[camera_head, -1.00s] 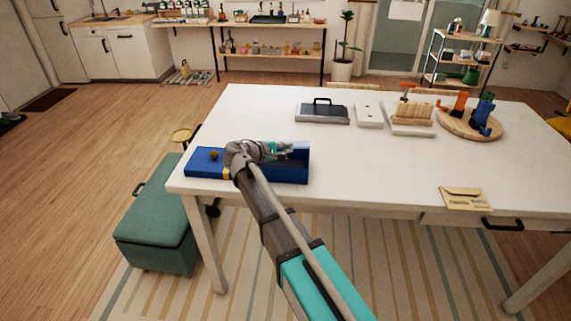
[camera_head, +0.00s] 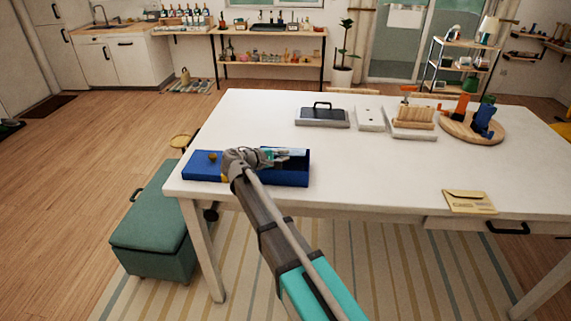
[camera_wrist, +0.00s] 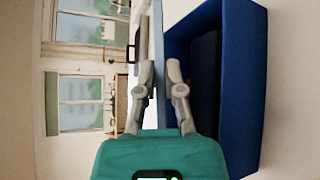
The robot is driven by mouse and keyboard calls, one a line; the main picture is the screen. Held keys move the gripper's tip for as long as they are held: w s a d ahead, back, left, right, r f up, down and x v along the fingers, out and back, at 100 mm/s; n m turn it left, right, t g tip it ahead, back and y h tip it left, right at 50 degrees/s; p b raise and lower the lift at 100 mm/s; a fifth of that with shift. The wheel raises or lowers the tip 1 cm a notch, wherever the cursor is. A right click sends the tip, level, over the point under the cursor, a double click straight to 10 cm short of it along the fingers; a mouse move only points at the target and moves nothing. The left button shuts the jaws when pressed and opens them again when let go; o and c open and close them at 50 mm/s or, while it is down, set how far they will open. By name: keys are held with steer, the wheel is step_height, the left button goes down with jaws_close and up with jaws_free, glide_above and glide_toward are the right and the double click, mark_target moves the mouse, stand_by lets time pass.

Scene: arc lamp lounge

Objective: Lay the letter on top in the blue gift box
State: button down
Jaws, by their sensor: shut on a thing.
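The blue gift box (camera_head: 292,180) stands open at the table's left front, its hollow dark inside. A flat blue lid-like piece (camera_head: 202,166) with a golden knob lies at its left. My gripper (camera_head: 276,155) is at the box's far side. In the wrist view my gripper (camera_wrist: 159,75) appears shut on a thin pale-blue edge, seemingly the far wall, one finger inside. The box (camera_wrist: 238,90) fills the right there. The letter, a tan envelope (camera_head: 469,201), lies flat at the table's front right, well apart from my gripper. My arm hides part of the box.
The white table (camera_head: 380,175) is clear between box and envelope. At its back are a dark handled case (camera_head: 322,115), a white block (camera_head: 370,118), a wooden rack (camera_head: 415,118) and a round board (camera_head: 472,128). A green bench (camera_head: 155,225) stands left.

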steer(key=shift+f+b, duration=0.6)
steer(key=shift+f, duration=0.3)
steer(key=shift+f+b, duration=0.3)
steer(key=shift+f, duration=0.05)
steer(key=shift+f, duration=0.25)
steer(key=c, duration=0.8)
jaws_free()
steer(key=shift+o, duration=0.2)
steer(key=shift+r, duration=0.2)
